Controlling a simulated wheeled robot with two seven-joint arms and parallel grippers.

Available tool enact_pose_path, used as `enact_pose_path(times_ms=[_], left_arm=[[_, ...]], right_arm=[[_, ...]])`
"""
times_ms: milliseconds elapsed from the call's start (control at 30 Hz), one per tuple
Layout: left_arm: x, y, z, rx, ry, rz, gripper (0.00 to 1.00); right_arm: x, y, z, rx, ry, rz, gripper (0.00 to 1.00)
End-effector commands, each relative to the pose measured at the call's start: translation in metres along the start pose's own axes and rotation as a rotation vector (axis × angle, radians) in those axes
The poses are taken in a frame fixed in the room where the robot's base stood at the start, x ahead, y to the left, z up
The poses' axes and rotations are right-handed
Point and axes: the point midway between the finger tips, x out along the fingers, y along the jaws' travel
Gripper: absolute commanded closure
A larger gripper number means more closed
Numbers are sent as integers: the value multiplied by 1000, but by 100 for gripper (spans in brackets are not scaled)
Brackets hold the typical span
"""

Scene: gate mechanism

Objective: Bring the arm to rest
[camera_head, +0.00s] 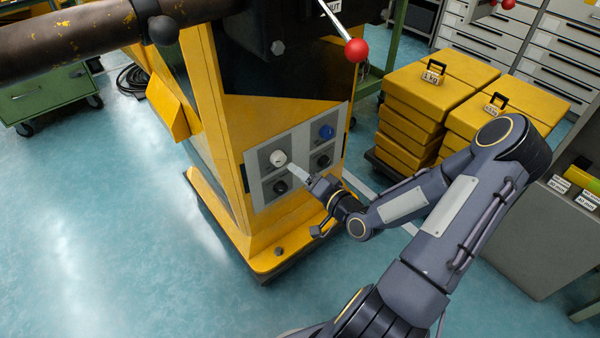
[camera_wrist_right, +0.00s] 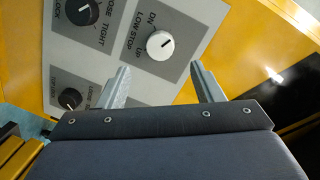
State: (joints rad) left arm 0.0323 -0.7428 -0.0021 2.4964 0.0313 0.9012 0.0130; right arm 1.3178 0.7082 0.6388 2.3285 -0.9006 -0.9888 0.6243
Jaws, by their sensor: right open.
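The gate's arm, a rusty dark pipe with yellow flecks (camera_head: 75,42), crosses the top left of the head view and meets the yellow gate housing (camera_head: 222,110). A grey panel (camera_head: 297,150) on the housing carries a white knob (camera_head: 278,158), a blue knob (camera_head: 326,132) and two black knobs. In the right wrist view the white knob (camera_wrist_right: 160,44) sits by the words LOW STOP, DN and Up. My right gripper (camera_head: 304,184) is just in front of the panel. Its fingers (camera_wrist_right: 162,80) are open and empty, apart from the white knob. My left gripper is not in view.
A lever with a red ball (camera_head: 356,50) sticks out above the panel. Stacked yellow blocks (camera_head: 430,95) stand to the right, and a grey cabinet (camera_head: 530,235) is at the far right. A green cart (camera_head: 45,95) is at the left. The blue floor is clear at lower left.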

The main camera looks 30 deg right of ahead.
Motion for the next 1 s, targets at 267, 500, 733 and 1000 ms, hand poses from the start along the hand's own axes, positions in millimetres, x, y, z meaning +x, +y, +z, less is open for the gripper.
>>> enact_pose_path(times_ms=[267, 500, 733, 1000], left_arm=[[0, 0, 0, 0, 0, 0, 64], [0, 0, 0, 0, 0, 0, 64], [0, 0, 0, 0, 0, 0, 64], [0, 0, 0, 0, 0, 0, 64]], right_arm=[[0, 0, 0, 0, 0, 0, 40], [4, -3, 11, -87, -84, 64, 40], [-14, -18, 27, -451, -365, 371, 40], [-92, -78, 25, -636, -552, 615, 40]])
